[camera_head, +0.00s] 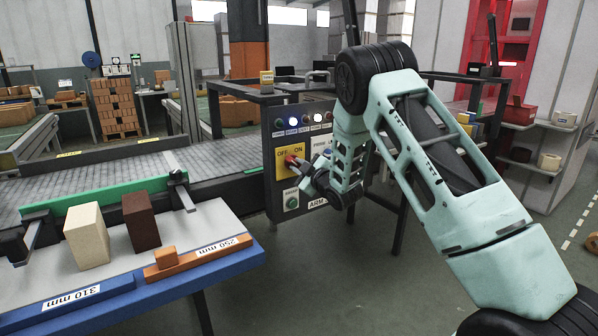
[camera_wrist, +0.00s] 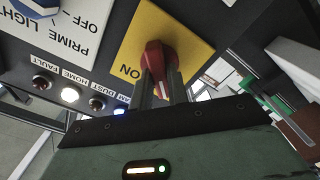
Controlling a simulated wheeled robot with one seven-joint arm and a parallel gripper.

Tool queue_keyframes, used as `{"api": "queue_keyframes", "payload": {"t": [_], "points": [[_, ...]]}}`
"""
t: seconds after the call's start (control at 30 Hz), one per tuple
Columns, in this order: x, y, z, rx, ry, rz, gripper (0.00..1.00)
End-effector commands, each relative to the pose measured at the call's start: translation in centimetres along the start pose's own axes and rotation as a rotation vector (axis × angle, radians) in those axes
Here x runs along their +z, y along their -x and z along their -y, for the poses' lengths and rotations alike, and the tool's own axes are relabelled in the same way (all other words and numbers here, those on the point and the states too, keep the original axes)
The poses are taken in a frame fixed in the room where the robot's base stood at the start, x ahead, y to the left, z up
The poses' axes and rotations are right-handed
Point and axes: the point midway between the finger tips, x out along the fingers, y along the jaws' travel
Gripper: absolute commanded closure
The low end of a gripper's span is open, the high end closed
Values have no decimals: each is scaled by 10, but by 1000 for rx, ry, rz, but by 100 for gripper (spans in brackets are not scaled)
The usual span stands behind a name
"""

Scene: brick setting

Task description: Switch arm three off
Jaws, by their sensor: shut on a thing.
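A dark control panel (camera_head: 272,185) stands in the middle of the head view. It carries a yellow plate (camera_head: 283,151) marked OFF and ON, with a red rotary knob (camera_head: 291,161) on it. My gripper (camera_head: 303,165) reaches the knob from the right. In the wrist view the knob (camera_wrist: 155,57) sits between the two fingers of my gripper (camera_wrist: 161,88), which are shut on it, with the yellow plate (camera_wrist: 193,45) behind. A pale line shows on the knob's handle, close to the ON label. The OFF label is out of the wrist view. The panel's lower label reads ARM; the rest is hidden.
A white PRIME LIGHT plate (camera_wrist: 70,38) with a blue knob (camera_wrist: 38,4) is beside the yellow plate. Several lamps line the panel, a white one (camera_wrist: 70,94) lit. A green button (camera_head: 292,202) is below. A blue-edged table (camera_head: 215,258) with blocks stands left.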

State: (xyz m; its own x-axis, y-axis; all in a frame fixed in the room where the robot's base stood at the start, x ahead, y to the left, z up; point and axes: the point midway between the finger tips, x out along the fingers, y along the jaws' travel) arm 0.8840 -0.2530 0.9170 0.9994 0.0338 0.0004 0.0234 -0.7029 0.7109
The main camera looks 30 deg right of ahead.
Motion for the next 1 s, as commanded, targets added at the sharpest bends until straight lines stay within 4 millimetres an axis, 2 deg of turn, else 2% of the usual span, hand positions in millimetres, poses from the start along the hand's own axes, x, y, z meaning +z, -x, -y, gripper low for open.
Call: {"api": "queue_keyframes", "payload": {"t": [0.43,0.47,0.53,0.87,1.0], "points": [[0,0,0,0,12,0,100],[0,0,0,0,12,0,81],[0,0,0,0,11,0,62],[0,2,0,-1,10,1,62],[1,16,0,0,9,2,62]]}}
